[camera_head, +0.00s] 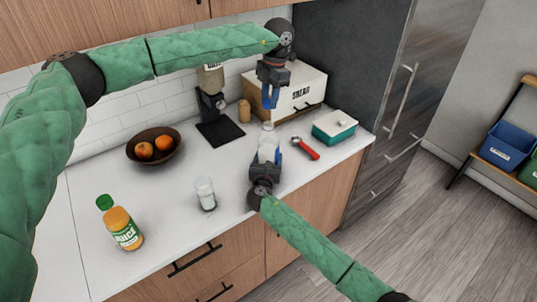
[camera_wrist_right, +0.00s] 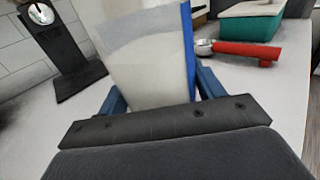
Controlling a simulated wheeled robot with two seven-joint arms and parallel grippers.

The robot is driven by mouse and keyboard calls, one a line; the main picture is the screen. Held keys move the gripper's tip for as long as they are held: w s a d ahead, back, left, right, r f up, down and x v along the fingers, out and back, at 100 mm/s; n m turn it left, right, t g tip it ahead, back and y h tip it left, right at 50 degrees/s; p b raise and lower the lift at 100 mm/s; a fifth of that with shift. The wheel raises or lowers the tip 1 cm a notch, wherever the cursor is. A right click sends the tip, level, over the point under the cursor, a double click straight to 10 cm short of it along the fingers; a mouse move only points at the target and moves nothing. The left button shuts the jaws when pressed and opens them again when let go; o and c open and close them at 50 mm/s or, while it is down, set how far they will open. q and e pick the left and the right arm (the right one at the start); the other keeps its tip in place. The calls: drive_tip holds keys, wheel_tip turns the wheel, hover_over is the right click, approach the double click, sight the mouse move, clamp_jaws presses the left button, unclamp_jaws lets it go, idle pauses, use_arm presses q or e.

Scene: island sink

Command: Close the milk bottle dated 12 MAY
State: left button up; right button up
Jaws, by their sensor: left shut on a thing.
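A milk bottle (camera_head: 268,140) of whitish clear material stands on the counter in front of the wooden box, its neck pointing up. Its date cannot be read. My right gripper (camera_head: 266,154) is around its lower body and shut on it. In the right wrist view, the bottle (camera_wrist_right: 150,60) fills the space between the blue fingers of my right gripper (camera_wrist_right: 160,98). My left gripper (camera_head: 269,103) points down above the bottle, apart from its top. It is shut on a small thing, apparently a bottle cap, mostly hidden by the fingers.
A glass of milk (camera_head: 205,193), a juice bottle (camera_head: 123,229) and a fruit bowl (camera_head: 155,147) stand to the left. A red-handled tool (camera_head: 306,148) and a teal container (camera_head: 334,128) lie to the right. A coffee grinder (camera_head: 215,110) and wooden box (camera_head: 300,92) stand behind.

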drive_tip(key=c, duration=0.6)
use_arm(q)
hover_over(269, 124)
drive_tip(key=shift+w+f, duration=0.15)
drive_tip(key=shift+f, duration=1.1)
drive_tip(key=shift+w+f, duration=0.1)
drive_tip(key=shift+f, duration=1.1)
use_arm(e)
drive_tip(key=shift+o, duration=0.2)
use_arm(q)
drive_tip(key=shift+f, duration=0.95)
drive_tip(key=shift+f, duration=0.55)
